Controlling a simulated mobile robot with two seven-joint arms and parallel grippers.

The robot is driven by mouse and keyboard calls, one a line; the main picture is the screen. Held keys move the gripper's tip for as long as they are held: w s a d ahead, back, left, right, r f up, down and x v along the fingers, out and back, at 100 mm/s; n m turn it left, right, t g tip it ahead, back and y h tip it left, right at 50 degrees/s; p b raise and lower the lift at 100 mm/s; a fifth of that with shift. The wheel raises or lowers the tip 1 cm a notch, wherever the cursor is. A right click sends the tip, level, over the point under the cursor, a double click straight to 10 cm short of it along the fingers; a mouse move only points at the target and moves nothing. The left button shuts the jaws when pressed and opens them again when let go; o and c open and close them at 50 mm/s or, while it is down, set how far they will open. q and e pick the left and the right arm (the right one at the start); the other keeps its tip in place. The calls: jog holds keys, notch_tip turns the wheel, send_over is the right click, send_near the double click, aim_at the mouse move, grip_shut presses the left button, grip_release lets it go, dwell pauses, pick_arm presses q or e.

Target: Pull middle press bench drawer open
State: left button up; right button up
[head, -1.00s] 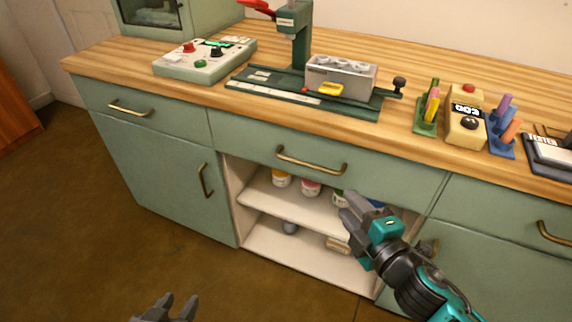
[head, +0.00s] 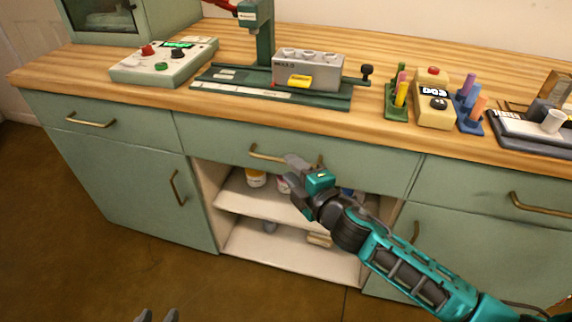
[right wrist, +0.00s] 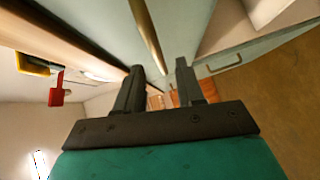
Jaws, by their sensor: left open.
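The middle drawer (head: 370,164) of the green press bench is closed, its front flush with its neighbours. Its brass bar handle (head: 262,155) is partly hidden behind my right gripper. My right gripper (head: 288,172) is at the drawer front, just below the handle's middle. In the right wrist view the fingers (right wrist: 160,78) are apart with nothing between them, and the brass handle (right wrist: 147,35) lies beyond the fingertips; I cannot tell if they touch. My left gripper (head: 158,314) shows only its fingertips at the bottom edge, open and empty, far from the bench.
Below the drawer is an open shelf (head: 245,203) with jars. The left drawer (head: 130,125) and right drawer (head: 470,190) are closed. A mould press (head: 310,72), a control box (head: 165,62) and pigment racks (head: 397,103) stand on the wooden top. The floor in front is clear.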

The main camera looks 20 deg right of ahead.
jog(key=shift+x, duration=1.7)
jog(key=shift+c, duration=0.2)
grip_shut()
